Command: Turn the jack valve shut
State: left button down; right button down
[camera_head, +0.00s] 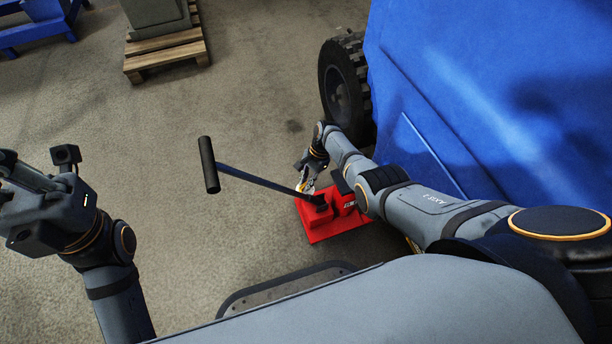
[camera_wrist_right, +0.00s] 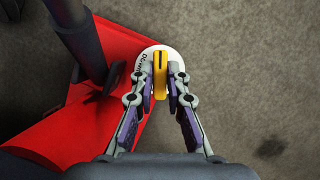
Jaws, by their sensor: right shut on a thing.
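The red jack (camera_head: 318,226) sits on the floor beside the blue machine, with a long dark handle (camera_head: 255,179) angled up to the left. In the right wrist view the yellow valve (camera_wrist_right: 160,62) stands on a white round label plate (camera_wrist_right: 143,60) at the end of the jack's red body (camera_wrist_right: 100,110). My right gripper (camera_wrist_right: 161,84) is shut on the valve, one finger on each side.
The blue machine (camera_head: 470,90) with a black tyre (camera_head: 345,85) stands close on the right. The jack handle's black grip (camera_head: 208,165) sticks out over open floor. A wooden pallet (camera_head: 165,52) with a grey load lies at the back. The floor at left centre is clear.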

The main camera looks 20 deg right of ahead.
jog(key=m+p, duration=0.1)
jog(key=m+t+p, duration=0.1)
jog(key=shift+s+d+r+m+p, duration=0.1)
jog(key=shift+d+r+m+p, duration=0.05)
jog(key=shift+m+p, duration=0.2)
jog(key=shift+m+t+p, duration=0.4)
jog(key=shift+m+p, duration=0.15)
jog(key=shift+m, duration=0.3)
jog(key=shift+f, duration=0.2)
jog(key=c, duration=1.3)
grip_release()
jog(key=shift+c, duration=0.2)
jog(key=shift+r, duration=0.1)
jog(key=v, duration=1.2)
jog(key=shift+s+d, duration=0.1)
